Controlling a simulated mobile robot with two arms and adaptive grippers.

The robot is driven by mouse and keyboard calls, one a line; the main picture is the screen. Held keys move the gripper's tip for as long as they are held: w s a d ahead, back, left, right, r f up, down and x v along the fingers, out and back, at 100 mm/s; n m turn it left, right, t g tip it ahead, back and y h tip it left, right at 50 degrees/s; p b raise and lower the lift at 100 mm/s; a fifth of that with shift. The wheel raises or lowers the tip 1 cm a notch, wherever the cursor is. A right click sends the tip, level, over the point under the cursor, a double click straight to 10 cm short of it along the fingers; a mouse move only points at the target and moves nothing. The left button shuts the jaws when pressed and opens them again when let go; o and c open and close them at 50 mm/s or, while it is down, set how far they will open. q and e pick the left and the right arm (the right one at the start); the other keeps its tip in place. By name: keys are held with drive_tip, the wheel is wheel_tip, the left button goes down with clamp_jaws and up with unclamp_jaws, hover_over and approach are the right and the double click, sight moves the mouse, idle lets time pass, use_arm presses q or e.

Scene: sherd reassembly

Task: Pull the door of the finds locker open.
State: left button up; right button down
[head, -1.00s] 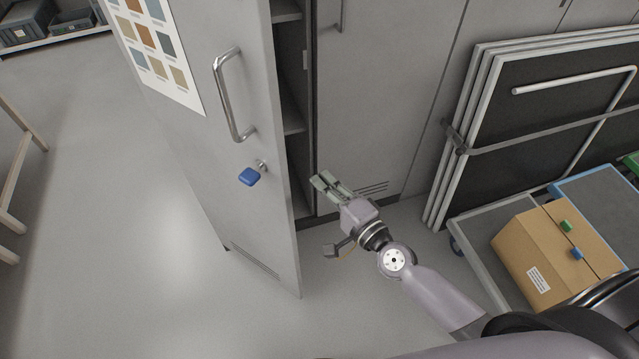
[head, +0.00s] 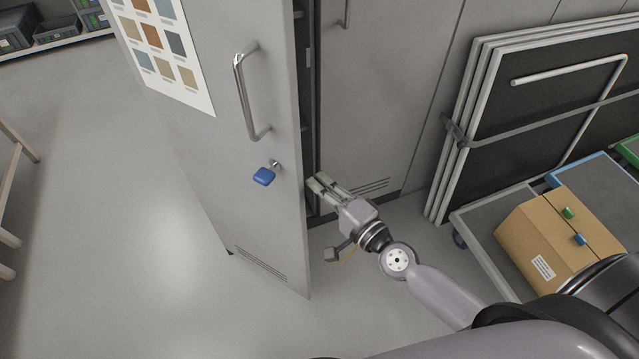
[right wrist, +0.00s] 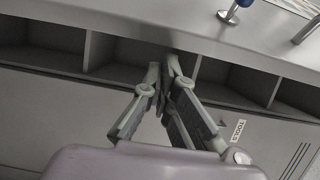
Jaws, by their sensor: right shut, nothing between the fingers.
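The grey finds locker door (head: 205,165) stands ajar, its handle edge swung out from the locker. It carries a metal bar handle (head: 247,95) and a lock with a blue key tag (head: 264,176). A narrow dark gap shows between the door edge and the neighbouring grey door (head: 365,90). My right gripper (head: 318,183) is shut and empty, its fingertips at the gap beside the door edge; I cannot tell whether they touch it. In the right wrist view the fingers (right wrist: 166,72) point towards the door edge, with open shelves (right wrist: 120,55) behind. My left gripper is out of view.
A trolley (head: 490,225) with a cardboard box (head: 545,235) stands at the right, beside strapped black panels (head: 550,105). A wooden frame (head: 12,180) is at the left edge. The floor (head: 130,250) left of the door is clear.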

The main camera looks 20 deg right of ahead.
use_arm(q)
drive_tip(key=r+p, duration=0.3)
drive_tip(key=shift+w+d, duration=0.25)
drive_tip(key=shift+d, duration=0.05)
use_arm(e)
drive_tip(key=s+a+m+h, duration=0.1)
drive_tip(key=s+a+h, duration=0.1)
drive_tip(key=s+a, duration=0.3)
drive_tip(key=s+a+m+t+h, duration=0.1)
drive_tip(key=s+a, duration=0.4)
drive_tip(key=a, duration=0.5)
drive_tip(key=shift+a+m+h, duration=0.25)
drive_tip(key=shift+m+h, duration=0.25)
drive_tip(key=shift+h, duration=0.3)
drive_tip(key=shift+d, duration=0.1)
